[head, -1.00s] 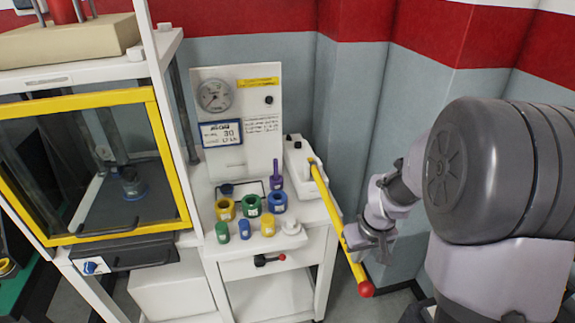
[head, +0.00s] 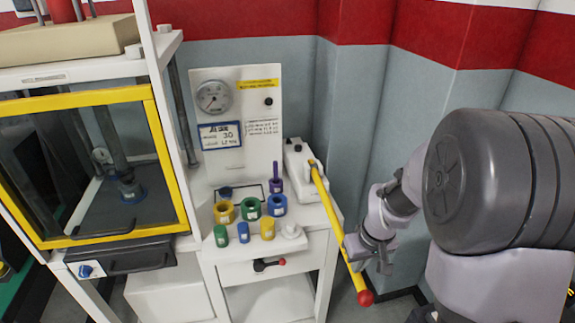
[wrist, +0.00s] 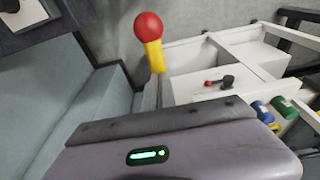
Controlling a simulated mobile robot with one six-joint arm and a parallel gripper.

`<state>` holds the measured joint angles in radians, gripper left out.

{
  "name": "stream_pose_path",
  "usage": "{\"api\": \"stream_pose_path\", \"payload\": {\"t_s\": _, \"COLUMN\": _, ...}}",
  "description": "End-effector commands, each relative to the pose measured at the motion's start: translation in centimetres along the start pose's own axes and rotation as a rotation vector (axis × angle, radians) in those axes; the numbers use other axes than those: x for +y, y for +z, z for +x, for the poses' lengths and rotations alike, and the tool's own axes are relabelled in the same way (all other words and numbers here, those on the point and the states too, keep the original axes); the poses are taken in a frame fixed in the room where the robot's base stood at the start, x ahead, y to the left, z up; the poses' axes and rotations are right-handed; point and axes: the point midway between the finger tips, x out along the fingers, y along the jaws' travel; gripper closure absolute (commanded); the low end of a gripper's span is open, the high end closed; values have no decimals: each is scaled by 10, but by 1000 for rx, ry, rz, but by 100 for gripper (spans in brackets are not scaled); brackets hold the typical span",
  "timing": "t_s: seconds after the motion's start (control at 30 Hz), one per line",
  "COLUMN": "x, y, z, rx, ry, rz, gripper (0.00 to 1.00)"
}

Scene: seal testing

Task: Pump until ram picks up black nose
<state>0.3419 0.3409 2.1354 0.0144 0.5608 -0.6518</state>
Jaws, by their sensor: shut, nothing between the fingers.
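The yellow pump lever (head: 335,222) slants down to the right from the white pump (head: 296,165) and ends in a red knob (head: 365,298). The lever and knob (wrist: 148,26) also show in the wrist view, above my gripper's housing. My gripper (head: 366,254) is shut and empty, close beside the lever's lower half; I cannot tell whether it touches. Behind the yellow-framed window (head: 150,95) of the press, a small dark cylinder with a blue base (head: 131,190) sits on the dark floor below a grey column. I cannot make out a black nose or any gap above it.
The white bench holds several coloured rings and cups, including a yellow ring (head: 224,212) and a green ring (head: 250,207). A panel with a round gauge (head: 214,97) stands behind them. A grey wall is close behind the lever.

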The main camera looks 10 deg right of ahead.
Motion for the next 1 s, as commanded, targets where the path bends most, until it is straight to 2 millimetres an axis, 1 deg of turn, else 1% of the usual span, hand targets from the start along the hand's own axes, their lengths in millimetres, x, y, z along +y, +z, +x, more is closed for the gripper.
{"api": "stream_pose_path", "payload": {"t_s": 0.1, "x": 0, "y": 0, "z": 0, "rx": -1, "ry": 0, "rz": 0, "gripper": 100}}
{"api": "stream_pose_path", "payload": {"t_s": 0.17, "x": 0, "y": -1, "z": -6, "rx": -1, "ry": 0, "rz": 0, "gripper": 100}}
{"api": "stream_pose_path", "payload": {"t_s": 0.23, "x": 0, "y": -7, "z": -30, "rx": 0, "ry": 0, "rz": 0, "gripper": 100}}
{"api": "stream_pose_path", "payload": {"t_s": 0.3, "x": 0, "y": -14, "z": -61, "rx": 2, "ry": 1, "rz": -1, "gripper": 100}}
{"api": "stream_pose_path", "payload": {"t_s": 0.37, "x": 0, "y": -20, "z": -83, "rx": 1, "ry": 0, "rz": 0, "gripper": 100}}
{"api": "stream_pose_path", "payload": {"t_s": 0.4, "x": 0, "y": -24, "z": -97, "rx": 2, "ry": 1, "rz": -1, "gripper": 100}}
{"api": "stream_pose_path", "payload": {"t_s": 0.5, "x": 0, "y": -30, "z": -126, "rx": 1, "ry": 1, "rz": -1, "gripper": 100}}
{"api": "stream_pose_path", "payload": {"t_s": 0.53, "x": 0, "y": -32, "z": -131, "rx": 1, "ry": 1, "rz": -1, "gripper": 100}}
{"api": "stream_pose_path", "payload": {"t_s": 0.63, "x": 0, "y": -33, "z": -136, "rx": -1, "ry": -1, "rz": 0, "gripper": 100}}
{"api": "stream_pose_path", "payload": {"t_s": 0.87, "x": 0, "y": -32, "z": -131, "rx": -1, "ry": -1, "rz": 0, "gripper": 100}}
{"api": "stream_pose_path", "payload": {"t_s": 1.0, "x": 0, "y": -29, "z": -121, "rx": -1, "ry": 0, "rz": 0, "gripper": 100}}
